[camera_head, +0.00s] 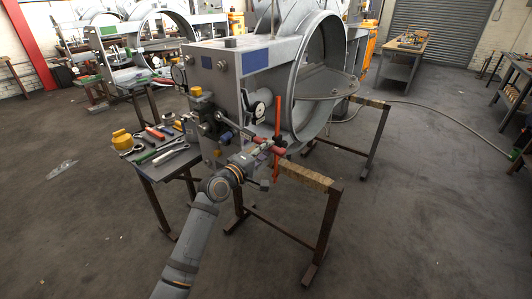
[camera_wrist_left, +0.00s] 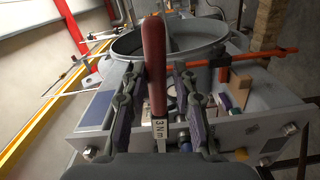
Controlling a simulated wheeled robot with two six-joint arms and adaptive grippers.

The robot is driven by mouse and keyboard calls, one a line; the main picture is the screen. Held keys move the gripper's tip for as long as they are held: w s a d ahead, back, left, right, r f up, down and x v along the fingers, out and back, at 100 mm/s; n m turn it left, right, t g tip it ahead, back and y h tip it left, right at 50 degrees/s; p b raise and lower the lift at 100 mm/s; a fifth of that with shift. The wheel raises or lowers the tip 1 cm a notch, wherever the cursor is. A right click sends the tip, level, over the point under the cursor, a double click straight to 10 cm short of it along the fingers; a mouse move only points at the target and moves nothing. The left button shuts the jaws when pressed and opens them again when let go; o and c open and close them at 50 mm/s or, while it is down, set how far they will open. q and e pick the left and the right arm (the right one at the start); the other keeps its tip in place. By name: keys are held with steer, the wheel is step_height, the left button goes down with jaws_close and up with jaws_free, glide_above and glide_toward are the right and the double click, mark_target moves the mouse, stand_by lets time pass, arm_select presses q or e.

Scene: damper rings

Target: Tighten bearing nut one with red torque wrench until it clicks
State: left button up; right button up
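My left gripper (camera_head: 262,150) is at the front of the grey damper housing (camera_head: 228,70), by its small mechanisms. In the left wrist view, the red-handled torque wrench (camera_wrist_left: 154,65), marked "3 Nm", stands between the two fingers of my left gripper (camera_wrist_left: 156,95). A gap seems to show on both sides of the handle, so I cannot tell whether the fingers grip it. The wrench's lower end is hidden. My right gripper is not in view.
An orange-red rod (camera_head: 277,135) stands upright close to my left gripper. A tool table (camera_head: 175,168) with several hand tools is at the left. A stand with a padded bar (camera_head: 308,178) supports the damper's right side. Open floor (camera_head: 420,220) lies at the right.

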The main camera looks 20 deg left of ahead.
arm_select(q)
steer(key=r+p, duration=0.1)
steer(key=p, duration=0.1)
steer(key=r+n+p, duration=0.1)
steer(key=p, duration=0.2)
steer(key=shift+d+r, duration=0.2)
steer(key=shift+r, duration=0.1)
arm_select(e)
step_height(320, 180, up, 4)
arm_select(q)
steer(key=shift+f, duration=0.25)
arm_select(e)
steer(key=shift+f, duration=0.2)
arm_select(q)
steer(key=shift+c, duration=0.2)
steer(key=shift+r, duration=0.1)
jaws_close()
steer(key=shift+r, duration=0.1)
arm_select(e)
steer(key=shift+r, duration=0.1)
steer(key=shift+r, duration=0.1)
